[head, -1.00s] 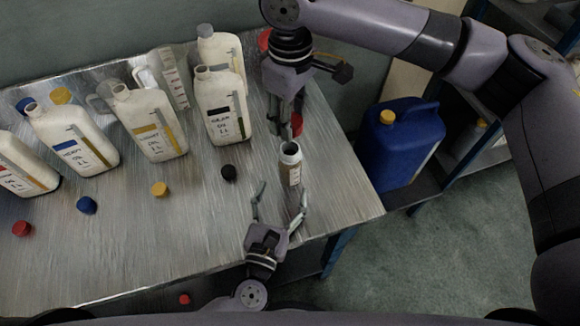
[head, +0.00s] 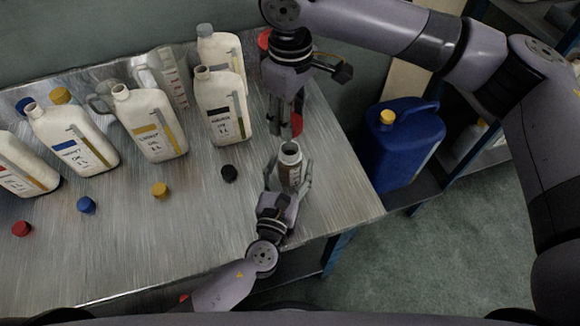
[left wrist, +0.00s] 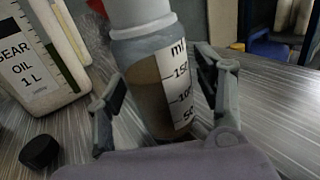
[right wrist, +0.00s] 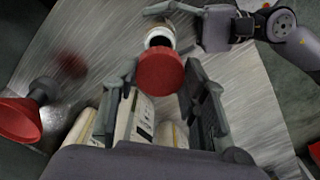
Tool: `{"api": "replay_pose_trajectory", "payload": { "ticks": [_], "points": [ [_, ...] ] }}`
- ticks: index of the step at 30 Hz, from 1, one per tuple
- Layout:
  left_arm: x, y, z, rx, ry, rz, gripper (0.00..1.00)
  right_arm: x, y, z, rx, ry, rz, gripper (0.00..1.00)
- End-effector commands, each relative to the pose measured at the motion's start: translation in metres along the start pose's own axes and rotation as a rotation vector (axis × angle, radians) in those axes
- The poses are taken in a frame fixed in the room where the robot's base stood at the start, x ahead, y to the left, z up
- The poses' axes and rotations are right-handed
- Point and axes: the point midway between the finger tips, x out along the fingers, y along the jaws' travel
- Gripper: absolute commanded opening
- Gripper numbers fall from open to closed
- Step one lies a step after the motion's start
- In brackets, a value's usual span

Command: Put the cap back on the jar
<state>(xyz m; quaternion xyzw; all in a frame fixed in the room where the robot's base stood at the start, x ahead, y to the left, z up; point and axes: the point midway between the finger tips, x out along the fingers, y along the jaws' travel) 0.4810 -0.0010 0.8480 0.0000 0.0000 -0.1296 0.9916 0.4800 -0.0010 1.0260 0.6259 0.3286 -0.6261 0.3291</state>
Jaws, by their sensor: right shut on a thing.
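The jar (head: 291,172) stands upright and uncapped near the table's right end, with a grey neck and brown liquid inside. In the left wrist view the jar (left wrist: 150,85) shows a millilitre scale. My left gripper (head: 287,178) is open around the jar, one finger on each side; small gaps show between fingers and jar. My right gripper (right wrist: 160,85) is shut on the red cap (right wrist: 160,70). In the head view the cap (head: 297,124) is above and behind the jar, apart from it. The jar's neck (right wrist: 159,37) shows beyond the cap in the right wrist view.
Several white oil bottles (head: 150,130) stand at the table's back and left. Black (head: 229,172), yellow (head: 160,189), blue (head: 86,205) and red (head: 22,228) caps lie in front. A red funnel (right wrist: 20,118) is behind my right gripper. A blue canister (head: 400,150) stands beyond the right edge.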

Motion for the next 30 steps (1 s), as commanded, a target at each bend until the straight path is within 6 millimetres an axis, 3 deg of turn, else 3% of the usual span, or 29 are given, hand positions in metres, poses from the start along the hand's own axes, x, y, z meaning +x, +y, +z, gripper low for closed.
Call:
{"api": "replay_pose_trajectory", "payload": {
  "ticks": [26, 30],
  "points": [
    [-0.0003, 0.0002, -0.0002, 0.0, 0.0, 0.0, 0.02, 0.0, 0.0, 0.0, 0.0, 0.0, 0.0, 0.3],
    [-0.0003, 0.0002, -0.0003, 0.0, 0.0, 0.0, 0.0, 0.0003, -0.0001, 0.0, 0.0, 0.0, 0.0, 0.3]
  ]
}}
